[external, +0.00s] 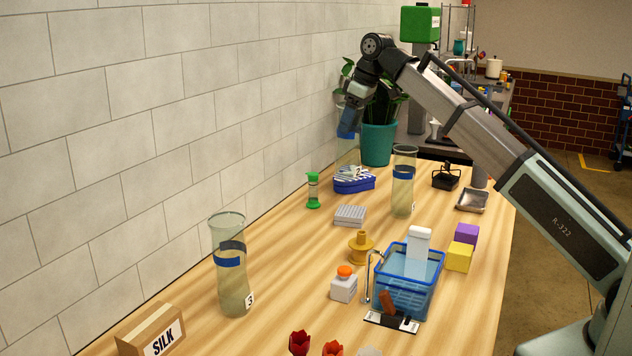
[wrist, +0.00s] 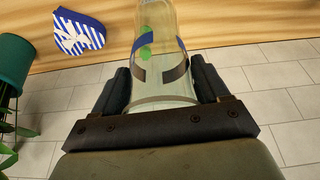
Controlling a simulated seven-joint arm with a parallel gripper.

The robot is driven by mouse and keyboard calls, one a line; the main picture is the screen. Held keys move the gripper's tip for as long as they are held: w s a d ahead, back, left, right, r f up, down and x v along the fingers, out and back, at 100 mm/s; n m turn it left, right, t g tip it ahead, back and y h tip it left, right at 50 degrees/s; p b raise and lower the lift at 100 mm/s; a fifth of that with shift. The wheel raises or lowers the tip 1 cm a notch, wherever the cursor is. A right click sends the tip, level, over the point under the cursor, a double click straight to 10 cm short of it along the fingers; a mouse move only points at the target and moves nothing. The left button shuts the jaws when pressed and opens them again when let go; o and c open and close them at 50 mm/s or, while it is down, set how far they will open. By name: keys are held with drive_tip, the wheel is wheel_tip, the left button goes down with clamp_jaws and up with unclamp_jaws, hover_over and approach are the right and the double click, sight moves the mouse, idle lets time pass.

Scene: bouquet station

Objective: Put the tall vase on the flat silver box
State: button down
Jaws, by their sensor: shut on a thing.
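My gripper (wrist: 164,95) is shut on a clear glass vase (wrist: 157,68) with a blue band and a dark band. In the external view my gripper (external: 348,128) is at the back of the table by the wall. Other glass vases stand upright: one with label 3 (external: 231,275) and one right of the silver box (external: 403,190).
The blue striped box (external: 355,186) also shows in the wrist view (wrist: 80,32). A green hourglass (external: 313,190) stands left of the silver box. A yellow holder (external: 361,247) and blue basket (external: 405,290) stand nearer the camera. A teal plant pot (external: 378,145) is behind.

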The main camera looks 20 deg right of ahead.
sight(354, 152)
drive_tip(key=shift+w+d+m, duration=0.1)
drive_tip(key=shift+d+m, duration=0.2)
drive_tip(key=shift+d, duration=0.3)
drive_tip(key=shift+f, duration=4.8)
unclamp_jaws()
drive_tip(key=v, duration=1.2)
